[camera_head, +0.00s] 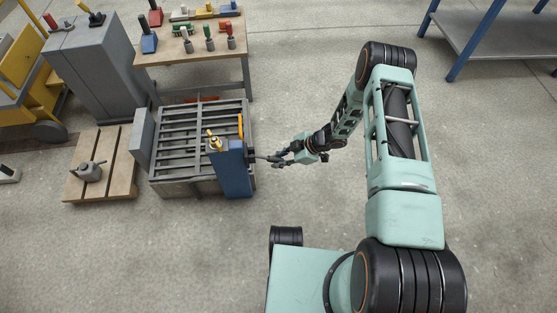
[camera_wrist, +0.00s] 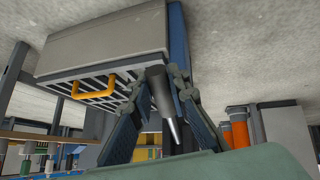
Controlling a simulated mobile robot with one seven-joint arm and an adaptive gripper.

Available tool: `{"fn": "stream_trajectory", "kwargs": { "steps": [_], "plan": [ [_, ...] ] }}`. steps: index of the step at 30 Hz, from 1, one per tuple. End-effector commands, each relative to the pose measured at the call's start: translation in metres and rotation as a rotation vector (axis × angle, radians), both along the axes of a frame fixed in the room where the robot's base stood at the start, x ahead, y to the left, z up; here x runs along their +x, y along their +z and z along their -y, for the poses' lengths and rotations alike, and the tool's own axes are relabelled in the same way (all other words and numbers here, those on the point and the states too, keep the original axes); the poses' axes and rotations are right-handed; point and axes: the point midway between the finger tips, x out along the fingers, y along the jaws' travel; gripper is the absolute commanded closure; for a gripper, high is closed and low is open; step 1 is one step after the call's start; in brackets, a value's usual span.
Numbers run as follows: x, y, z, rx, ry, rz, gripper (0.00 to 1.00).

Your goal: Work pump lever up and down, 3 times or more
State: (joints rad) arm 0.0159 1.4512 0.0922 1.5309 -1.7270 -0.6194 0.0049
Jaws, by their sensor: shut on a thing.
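The blue pump box (camera_head: 232,172) stands upright at the front right corner of a grey slatted mould frame (camera_head: 172,172). Its thin lever (camera_head: 257,156) sticks out to the right, roughly level. My gripper (camera_head: 279,159) is at the lever's outer end, to the right of the box, and is shut on it. In the wrist view the dark lever (camera_wrist: 158,90) runs between the two fingers (camera_wrist: 160,110), with its narrow pale tip toward the camera. The blue pump side (camera_wrist: 178,42) shows behind it. The exact finger contact is partly hidden in the head view.
A wooden pallet (camera_head: 73,187) with a grey metal part (camera_head: 90,172) lies left of the frame. A workbench (camera_head: 200,43) with tools and a grey cabinet (camera_head: 92,65) stand behind. A blue-legged table (camera_head: 500,35) is far right.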

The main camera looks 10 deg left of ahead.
Motion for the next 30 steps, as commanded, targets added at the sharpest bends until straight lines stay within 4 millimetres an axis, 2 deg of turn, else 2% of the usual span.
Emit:
{"fn": "stream_trajectory", "kwargs": {
  "steps": [1,2,7,15,19,30],
  "plan": [
    [-0.001,0.000,-0.003,0.004,0.001,-0.002,1.00],
    [-0.001,0.000,-0.003,0.004,0.001,-0.002,0.83],
    [-0.001,-0.001,-0.002,0.003,0.000,-0.002,0.66],
    [0.000,0.000,-0.001,0.001,-0.001,-0.001,0.66],
    [0.000,0.007,0.005,0.000,-0.001,0.001,0.66],
    [-0.003,0.061,0.051,0.000,-0.001,0.002,0.66]
  ]
}}
